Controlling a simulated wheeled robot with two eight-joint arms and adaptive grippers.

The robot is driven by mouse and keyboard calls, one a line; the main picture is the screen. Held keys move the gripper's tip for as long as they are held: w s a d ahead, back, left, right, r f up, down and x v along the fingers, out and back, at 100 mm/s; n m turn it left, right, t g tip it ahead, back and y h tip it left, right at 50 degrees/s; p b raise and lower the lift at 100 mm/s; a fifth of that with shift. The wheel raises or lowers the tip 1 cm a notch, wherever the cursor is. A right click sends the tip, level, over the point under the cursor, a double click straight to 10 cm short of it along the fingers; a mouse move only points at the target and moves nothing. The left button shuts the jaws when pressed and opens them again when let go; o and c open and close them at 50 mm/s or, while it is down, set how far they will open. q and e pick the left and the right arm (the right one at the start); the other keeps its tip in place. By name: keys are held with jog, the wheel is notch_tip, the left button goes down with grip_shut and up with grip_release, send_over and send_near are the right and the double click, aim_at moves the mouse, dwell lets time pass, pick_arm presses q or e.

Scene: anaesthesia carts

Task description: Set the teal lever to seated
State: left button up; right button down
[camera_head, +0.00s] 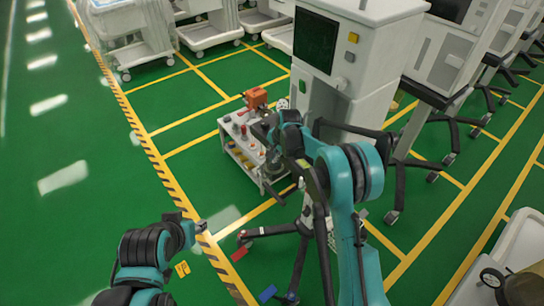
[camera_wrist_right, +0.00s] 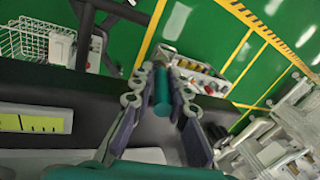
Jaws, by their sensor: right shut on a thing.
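The teal lever (camera_wrist_right: 162,90) shows in the right wrist view as a short teal cylinder between the two fingers of my right gripper (camera_wrist_right: 161,101). The fingers are shut on it from both sides. What the lever is mounted on is hard to make out. In the head view my right gripper (camera_head: 270,128) is in front of the white anaesthesia machine (camera_head: 365,85), above a small cart, and its wrist hides the lever. My left gripper (camera_head: 200,227) is at the lower left over the green floor, away from the machine. Its finger opening is too small to judge.
A small white cart (camera_head: 233,134) with an orange item (camera_head: 256,97) and several small things stands beside the machine. Dark wheeled legs (camera_head: 395,200) spread to the right. More white carts (camera_head: 125,35) stand at the back. The green floor at left is clear.

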jog(key=shift+s+d+f+t+y+b, duration=0.1)
jog(key=shift+s+f+t+y+b, duration=0.05)
jog(key=shift+t+y+b, duration=0.5)
jog(key=shift+s+d+f+t+y+b, duration=0.15)
jog(key=shift+t+y+b, duration=0.2)
jog(key=shift+t+b, duration=0.35)
jog(key=shift+r+t, duration=0.1)
jog(key=shift+t, duration=0.15)
jog(key=c, duration=1.5)
grip_release()
jog(key=shift+c, duration=0.2)
jog(key=v, duration=1.1)
jog(key=shift+s+r, duration=0.15)
jog(key=shift+r, duration=0.25)
jog(key=shift+d, duration=0.15)
